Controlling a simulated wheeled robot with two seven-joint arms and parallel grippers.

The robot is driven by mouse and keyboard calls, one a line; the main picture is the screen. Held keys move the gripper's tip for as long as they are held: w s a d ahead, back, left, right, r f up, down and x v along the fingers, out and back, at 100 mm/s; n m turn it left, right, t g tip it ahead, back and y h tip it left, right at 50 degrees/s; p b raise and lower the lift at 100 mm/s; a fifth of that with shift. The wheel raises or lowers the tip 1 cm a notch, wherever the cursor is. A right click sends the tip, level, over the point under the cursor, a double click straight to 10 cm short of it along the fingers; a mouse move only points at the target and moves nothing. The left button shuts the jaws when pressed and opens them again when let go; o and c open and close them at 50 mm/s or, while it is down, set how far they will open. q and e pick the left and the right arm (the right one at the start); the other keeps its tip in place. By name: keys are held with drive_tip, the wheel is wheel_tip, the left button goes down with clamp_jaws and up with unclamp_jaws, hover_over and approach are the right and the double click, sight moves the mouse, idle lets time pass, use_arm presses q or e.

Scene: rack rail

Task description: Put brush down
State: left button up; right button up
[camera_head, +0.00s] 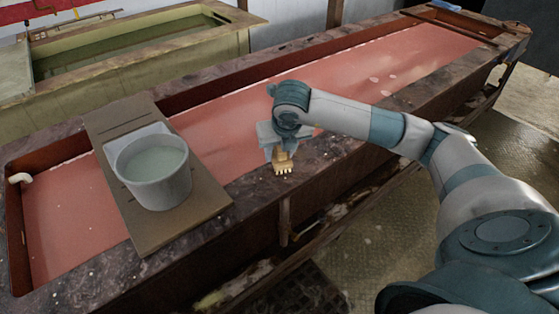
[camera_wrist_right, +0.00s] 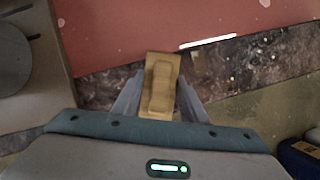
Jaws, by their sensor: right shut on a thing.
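The brush (camera_head: 283,163) is a small yellow-tan block with short bristles at its lower end. My right gripper (camera_head: 282,152) is shut on it, at the stone-like front rim (camera_head: 330,150) of the long trough. In the right wrist view the brush (camera_wrist_right: 161,85) sits between the two fingers (camera_wrist_right: 160,108), over the dark rim. I cannot tell whether the bristles touch the rim. My left gripper is not in view.
A bucket of liquid (camera_head: 168,195) stands on a board (camera_head: 130,215) laid across the trough, left of my right gripper. Reddish liquid (camera_head: 240,115) fills the trough. A greenish tank (camera_head: 130,75) is behind. The front rim right of the board is mostly clear.

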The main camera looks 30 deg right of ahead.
sight(279, 161)
drive_tip(key=shift+f, duration=0.2)
wheel_tip(279, 161, down, 3)
drive_tip(key=shift+r+p, duration=0.15)
drive_tip(key=shift+p, duration=0.9)
drive_tip(key=shift+f, duration=0.4)
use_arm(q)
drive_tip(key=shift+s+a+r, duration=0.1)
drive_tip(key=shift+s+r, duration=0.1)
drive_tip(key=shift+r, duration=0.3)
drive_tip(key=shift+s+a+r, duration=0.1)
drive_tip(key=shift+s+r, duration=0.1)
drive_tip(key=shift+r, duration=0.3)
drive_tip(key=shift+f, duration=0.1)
use_arm(e)
drive_tip(key=shift+f, duration=0.1)
drive_tip(key=shift+f, duration=0.1)
drive_tip(key=o, duration=0.9)
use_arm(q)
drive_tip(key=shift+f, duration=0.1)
